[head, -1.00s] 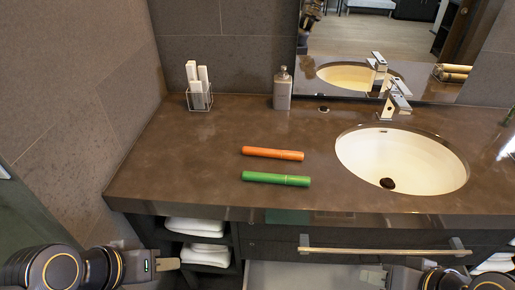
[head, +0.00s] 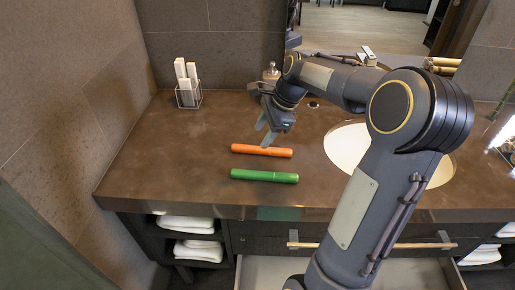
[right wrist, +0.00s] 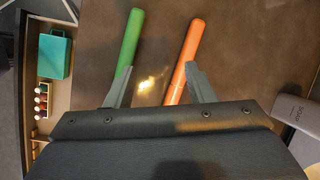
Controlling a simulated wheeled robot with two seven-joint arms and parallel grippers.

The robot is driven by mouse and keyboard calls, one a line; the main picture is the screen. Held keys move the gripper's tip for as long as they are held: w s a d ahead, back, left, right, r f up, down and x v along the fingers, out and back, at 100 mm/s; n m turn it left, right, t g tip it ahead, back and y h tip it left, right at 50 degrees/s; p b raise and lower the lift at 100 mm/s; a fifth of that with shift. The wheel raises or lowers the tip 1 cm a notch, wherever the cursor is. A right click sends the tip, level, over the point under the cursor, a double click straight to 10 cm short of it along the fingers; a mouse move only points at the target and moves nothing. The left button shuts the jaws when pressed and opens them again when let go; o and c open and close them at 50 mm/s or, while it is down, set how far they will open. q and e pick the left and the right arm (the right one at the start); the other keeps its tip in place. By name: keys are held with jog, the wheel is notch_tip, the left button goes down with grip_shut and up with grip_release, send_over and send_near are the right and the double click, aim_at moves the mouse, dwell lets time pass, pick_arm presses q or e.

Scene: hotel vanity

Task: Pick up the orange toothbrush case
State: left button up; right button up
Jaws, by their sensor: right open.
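The orange toothbrush case (head: 262,151) lies on the brown vanity counter, left of the sink, and shows in the right wrist view (right wrist: 188,52). The green toothbrush case (head: 264,175) lies nearly parallel in front of it, and also shows in the right wrist view (right wrist: 130,40). My right gripper (head: 264,132) is open and empty, above the counter at the orange case's back side. In the right wrist view one finger overlaps the orange case's near end and the other overlaps the green case. Contact cannot be told. My left gripper is out of view.
The sink (head: 346,147) is partly hidden behind my right arm. A soap dispenser (head: 271,73) stands behind the gripper, and a wire holder (head: 187,92) with white items stands at the back left. An open drawer (head: 270,272) is below the counter edge. The counter's left part is clear.

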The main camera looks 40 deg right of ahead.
aim_at(261, 150)
jog(key=w+d+f+m, duration=0.2)
jog(key=d+m, duration=0.1)
jog(key=w+d+f+m, duration=0.1)
jog(key=d, duration=0.1)
jog(key=shift+w+d+f+m, duration=0.25)
jog(key=shift+f+m, duration=0.05)
jog(key=shift+f, duration=0.05)
jog(key=x, duration=0.7)
jog(key=shift+s+d+f+p, duration=0.2)
jog(key=shift+s+f+p, duration=0.05)
jog(key=shift+f+p, duration=0.2)
jog(key=shift+c, duration=0.3)
jog(key=c, duration=1)
